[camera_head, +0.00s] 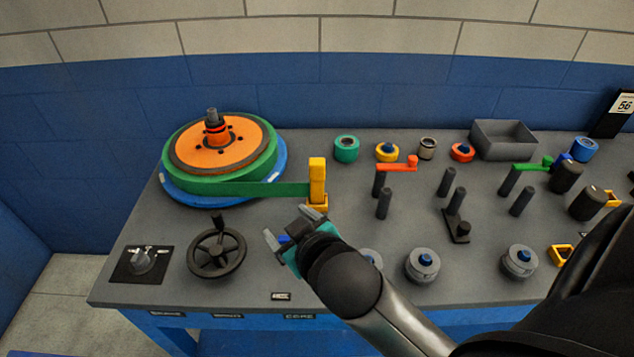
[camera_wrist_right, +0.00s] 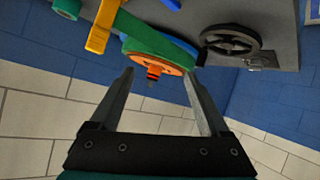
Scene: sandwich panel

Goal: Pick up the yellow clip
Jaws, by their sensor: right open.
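A yellow upright piece (camera_head: 317,180) stands on the grey table at the end of a green band (camera_head: 250,188); the same yellow piece shows at the upper left of the right wrist view (camera_wrist_right: 101,28). A small yellow frame-shaped piece (camera_head: 560,255) lies at the table's right, and another yellow piece (camera_head: 613,198) is partly hidden beside a dark cylinder. I cannot tell which one is the clip. My right gripper (camera_head: 286,228) is open and empty above the table, in front and left of the upright piece, apart from it. In the wrist view its fingers (camera_wrist_right: 158,74) are spread.
A reel with orange, green and blue discs (camera_head: 180,191) stands at the left, with a black handwheel (camera_head: 218,248) in front. Dark posts (camera_head: 384,203), coloured rings (camera_head: 346,148) and a grey bin (camera_head: 503,140) crowd the right. A brick wall is behind.

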